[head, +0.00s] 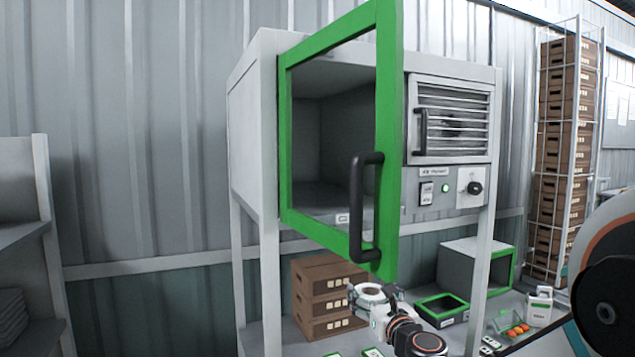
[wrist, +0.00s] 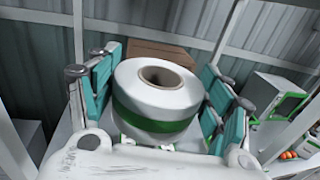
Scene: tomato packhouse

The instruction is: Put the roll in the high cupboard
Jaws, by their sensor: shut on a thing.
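The roll (wrist: 135,84) is white with a green band and a brown core. In the wrist view it sits upright between the teal finger pads of my gripper (wrist: 160,100), which is shut on it. In the head view the roll (head: 371,292) shows small in my gripper (head: 372,297), below the cupboard and in front of brown crates. The high cupboard (head: 262,150) is a grey box on legs. Its green-framed door (head: 387,130) stands open toward me, with a black handle (head: 357,210). The visible part of its inside looks empty.
A vented unit (head: 452,120) with switches is right of the cupboard opening. Below stand stacked brown crates (head: 310,297), a green-rimmed black tray (head: 440,312) and an open grey box (head: 470,265). The open door hangs above my gripper. A grey shelf (head: 25,231) is at the left.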

